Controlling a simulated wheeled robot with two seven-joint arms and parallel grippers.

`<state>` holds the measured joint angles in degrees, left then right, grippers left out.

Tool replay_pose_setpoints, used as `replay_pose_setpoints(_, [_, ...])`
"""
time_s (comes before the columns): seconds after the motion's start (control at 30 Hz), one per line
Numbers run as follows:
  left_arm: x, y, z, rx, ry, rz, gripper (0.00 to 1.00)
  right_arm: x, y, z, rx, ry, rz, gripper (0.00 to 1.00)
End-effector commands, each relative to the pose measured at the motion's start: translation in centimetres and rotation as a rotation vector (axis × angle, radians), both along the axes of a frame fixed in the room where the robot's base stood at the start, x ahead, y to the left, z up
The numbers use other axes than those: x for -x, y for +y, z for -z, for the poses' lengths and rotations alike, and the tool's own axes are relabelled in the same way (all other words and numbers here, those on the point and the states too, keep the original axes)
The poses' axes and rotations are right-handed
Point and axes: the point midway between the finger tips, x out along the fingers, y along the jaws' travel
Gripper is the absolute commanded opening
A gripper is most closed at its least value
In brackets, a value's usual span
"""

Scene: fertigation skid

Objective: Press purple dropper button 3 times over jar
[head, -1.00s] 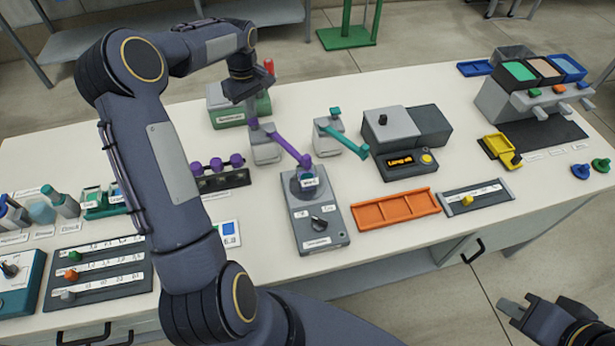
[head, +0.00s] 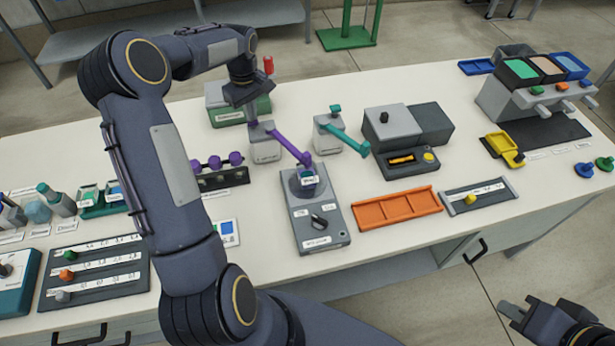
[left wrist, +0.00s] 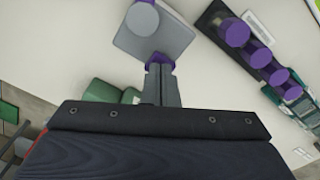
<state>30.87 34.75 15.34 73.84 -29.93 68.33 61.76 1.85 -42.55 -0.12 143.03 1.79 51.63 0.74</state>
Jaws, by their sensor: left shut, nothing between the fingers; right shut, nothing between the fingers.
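The purple dropper (head: 265,147) is a light grey box with a purple arm reaching right over the jar (head: 308,180). The small jar stands on a grey stirrer-like unit (head: 318,222) with a dark knob. My left gripper (left wrist: 160,78) is shut and points down at the dropper. In the left wrist view its fingertips are at the purple button (left wrist: 160,60); whether they touch or press it I cannot tell. In the head view the left fingers are mostly hidden behind the wrist. My right gripper (head: 512,309) is shut and empty, off the table's front edge.
A teal dropper (head: 330,130) stands right of the purple one. A rack with purple knobs (head: 220,172) is to the left, a green box (head: 236,110) behind. An orange tray (head: 397,208) and a grey display unit (head: 405,160) are to the right.

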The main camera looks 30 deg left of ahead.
Motion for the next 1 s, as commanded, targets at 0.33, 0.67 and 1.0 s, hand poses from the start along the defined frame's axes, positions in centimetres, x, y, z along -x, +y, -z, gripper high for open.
replay_pose_setpoints(0.33, [0.0,0.0,0.2,0.001,0.001,0.001,0.00,0.0,0.0,0.1,0.000,0.000,0.000,0.00])
replay_pose_setpoints(0.67, [0.0,-0.1,-1.6,0.001,0.001,0.002,0.00,0.0,0.0,-1.3,0.000,0.000,0.000,0.00])
replay_pose_setpoints(1.0, [0.0,0.0,-2.5,0.000,0.002,0.001,0.00,0.0,0.0,-1.8,0.000,0.000,0.000,0.00])
